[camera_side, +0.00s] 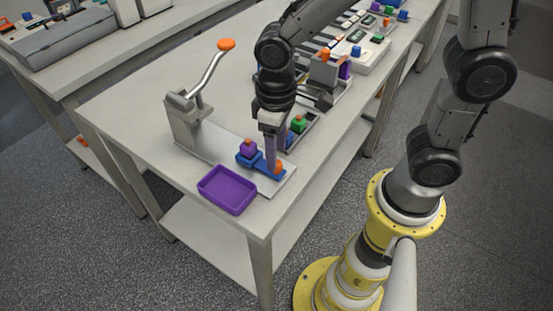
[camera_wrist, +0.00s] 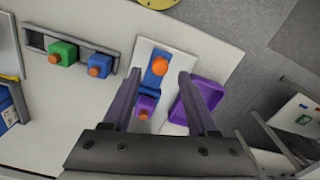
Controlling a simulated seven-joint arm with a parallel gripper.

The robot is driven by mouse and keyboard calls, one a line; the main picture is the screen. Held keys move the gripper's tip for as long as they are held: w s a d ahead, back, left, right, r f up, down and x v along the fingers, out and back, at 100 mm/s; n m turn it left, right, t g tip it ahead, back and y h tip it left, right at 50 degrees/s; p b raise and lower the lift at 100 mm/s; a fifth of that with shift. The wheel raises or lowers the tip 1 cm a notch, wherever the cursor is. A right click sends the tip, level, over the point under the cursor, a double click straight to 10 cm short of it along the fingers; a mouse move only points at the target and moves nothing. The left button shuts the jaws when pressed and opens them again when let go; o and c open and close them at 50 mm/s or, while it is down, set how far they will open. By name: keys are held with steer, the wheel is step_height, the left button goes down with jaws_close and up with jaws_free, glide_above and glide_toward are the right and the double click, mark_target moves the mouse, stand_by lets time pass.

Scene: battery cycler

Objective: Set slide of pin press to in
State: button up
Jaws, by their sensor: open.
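The pin press (camera_side: 183,125) stands on the table with its orange-tipped lever (camera_side: 211,70) raised. Its blue slide (camera_side: 245,158) lies on the pale base plate (camera_side: 283,187), with an orange knob at the outer end, away from the press column. The slide (camera_wrist: 155,80) and knob (camera_wrist: 160,66) also show in the wrist view. A purple block (camera_side: 248,148) with an orange top sits at the slide's inner end. My gripper (camera_side: 275,168) is open and points down over the knob. In the wrist view the knob appears between my fingertips (camera_wrist: 159,74); contact cannot be told.
A purple tray (camera_side: 229,207) lies beside the base plate, near the table edge. A rack with a green block (camera_wrist: 62,53) and a blue block (camera_wrist: 99,66) stands on the other side. More devices fill the far table; the table left of the press is clear.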

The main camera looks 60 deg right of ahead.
mark_target(261, 160)
steer(key=shift+f, duration=1.95)
steer(key=shift+c, duration=0.3)
jaws_close()
steer(key=shift+r, duration=0.1)
